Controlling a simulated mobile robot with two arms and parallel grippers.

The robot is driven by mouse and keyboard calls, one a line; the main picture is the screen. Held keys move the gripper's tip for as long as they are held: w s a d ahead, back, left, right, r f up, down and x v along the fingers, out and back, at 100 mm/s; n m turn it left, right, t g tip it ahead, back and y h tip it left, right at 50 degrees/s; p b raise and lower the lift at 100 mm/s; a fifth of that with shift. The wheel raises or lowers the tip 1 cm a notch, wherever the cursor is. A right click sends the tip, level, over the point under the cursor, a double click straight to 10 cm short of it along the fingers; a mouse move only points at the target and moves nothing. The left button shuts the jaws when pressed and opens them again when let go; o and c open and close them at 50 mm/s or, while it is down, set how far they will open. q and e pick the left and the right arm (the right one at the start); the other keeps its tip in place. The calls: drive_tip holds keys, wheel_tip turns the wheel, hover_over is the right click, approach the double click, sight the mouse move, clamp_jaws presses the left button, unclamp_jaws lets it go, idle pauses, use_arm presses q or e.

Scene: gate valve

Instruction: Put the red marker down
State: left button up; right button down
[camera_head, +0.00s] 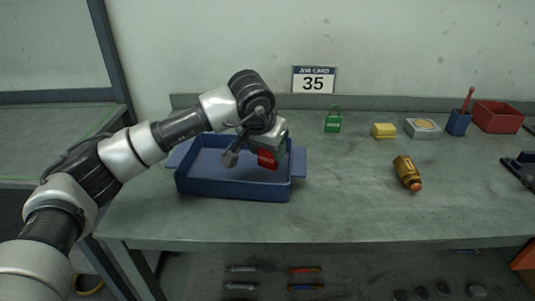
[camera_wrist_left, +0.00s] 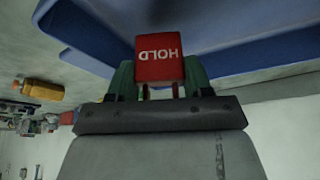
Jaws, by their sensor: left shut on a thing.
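The red marker (camera_head: 267,158) is a small red block with white lettering. In the left wrist view the red marker (camera_wrist_left: 159,58) reads "HOLD" and sits between the green fingers of my left gripper (camera_wrist_left: 158,84). My left gripper (camera_head: 272,146) is shut on it in the head view, over the right part of the blue tray (camera_head: 235,190). The blue tray (camera_wrist_left: 100,35) also shows behind the marker in the left wrist view. I cannot tell how high the marker is above the tray floor. My right gripper is not in view.
A green padlock (camera_head: 333,124), a yellow block (camera_head: 384,131), a grey box (camera_head: 422,128), a blue holder (camera_head: 458,123) and a red bin (camera_head: 498,117) stand along the back. A brass valve piece (camera_head: 407,173) lies at right.

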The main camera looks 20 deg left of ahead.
use_arm(q)
drive_tip(key=shift+f, duration=0.85)
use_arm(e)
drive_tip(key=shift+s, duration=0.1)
use_arm(q)
drive_tip(key=shift+f, duration=0.1)
drive_tip(key=o, duration=0.6)
drive_tip(key=shift+o, duration=0.2)
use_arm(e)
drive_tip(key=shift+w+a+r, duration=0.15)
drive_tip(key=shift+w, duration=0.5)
